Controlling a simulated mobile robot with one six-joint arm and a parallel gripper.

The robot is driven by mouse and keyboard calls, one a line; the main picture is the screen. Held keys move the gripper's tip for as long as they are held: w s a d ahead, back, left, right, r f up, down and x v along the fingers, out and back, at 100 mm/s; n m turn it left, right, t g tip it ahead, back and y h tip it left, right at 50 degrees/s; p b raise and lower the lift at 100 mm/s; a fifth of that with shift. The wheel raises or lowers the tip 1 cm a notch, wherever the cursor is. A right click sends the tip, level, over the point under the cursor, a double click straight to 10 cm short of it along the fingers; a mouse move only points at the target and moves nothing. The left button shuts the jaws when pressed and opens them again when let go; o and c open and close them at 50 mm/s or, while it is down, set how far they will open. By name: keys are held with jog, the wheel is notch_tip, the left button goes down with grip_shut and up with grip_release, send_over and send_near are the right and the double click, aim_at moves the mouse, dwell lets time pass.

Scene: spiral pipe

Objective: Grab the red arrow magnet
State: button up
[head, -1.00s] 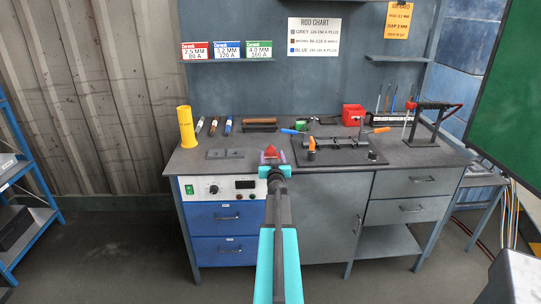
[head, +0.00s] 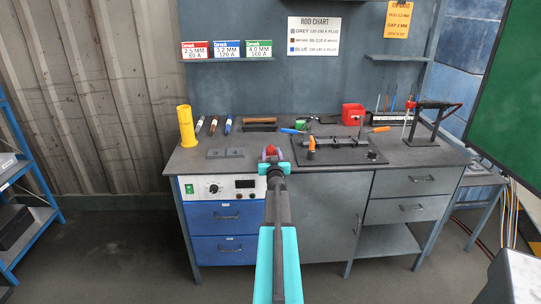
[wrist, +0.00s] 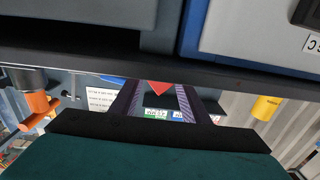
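In the wrist view the fingers (wrist: 159,95) look apart, with a narrow gap at each side of the magnet. Part of the magnet is hidden behind the bench edge.
A yellow cylinder (head: 187,126) and two flat grey plates (head: 225,153) are to the left. A dark plate with a clamp fixture (head: 335,150) and an orange-handled tool (head: 311,148) is close on the right. Rods, a brush and a red box (head: 353,114) stand behind.

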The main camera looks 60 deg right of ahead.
aim_at(272, 146)
jog(key=c, duration=0.9)
jog(key=shift+r, duration=0.2)
jog(key=shift+r, duration=0.25)
notch_tip(272, 146, up, 3)
jog(key=shift+f+p, duration=0.1)
jog(key=shift+p, duration=0.35)
jog(key=s+a+r+p, duration=0.1)
jog(key=s+a, duration=0.9)
jog(key=s, duration=0.2)
jog(key=shift+s+r+p, duration=0.15)
jog(key=shift+s+p, duration=0.1)
jog(key=shift+p, duration=0.05)
